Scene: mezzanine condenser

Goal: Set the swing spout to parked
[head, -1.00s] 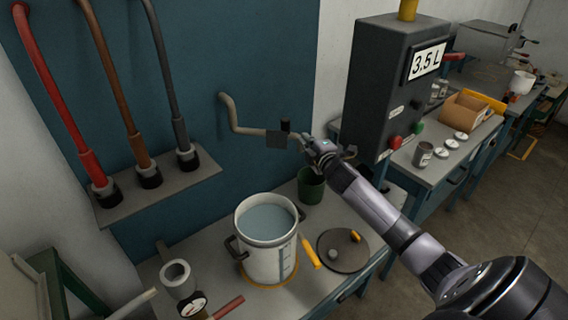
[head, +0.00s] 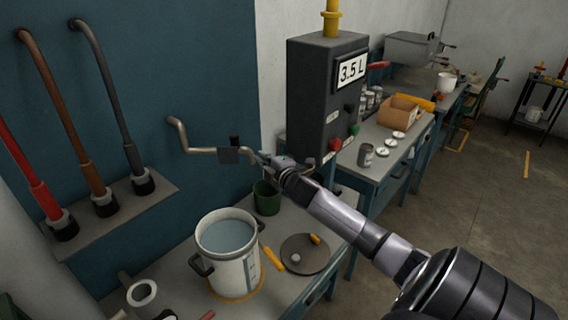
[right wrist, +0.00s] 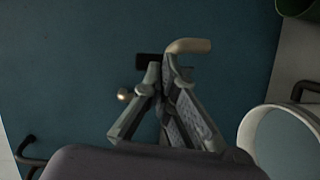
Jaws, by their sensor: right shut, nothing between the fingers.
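The swing spout is a bent tan pipe (head: 200,150) that comes off the blue wall, with a dark block (head: 228,155) on it. In the head view its outer end runs to my right gripper (head: 262,158). In the right wrist view the pipe's rounded bend (right wrist: 188,46) shows just beyond the fingertips of my right gripper (right wrist: 162,72), which are shut with nothing between them. The fingertips look close to the pipe; I cannot tell whether they touch it. A dark part (right wrist: 149,61) is partly behind the fingers. My left gripper is not in view.
A white pot (head: 232,275) of liquid stands on the bench below the spout. A green cup (head: 266,198) and a round lid (head: 305,258) are near it. A dark control box (head: 312,110) reading 3.5 L stands right of the spout.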

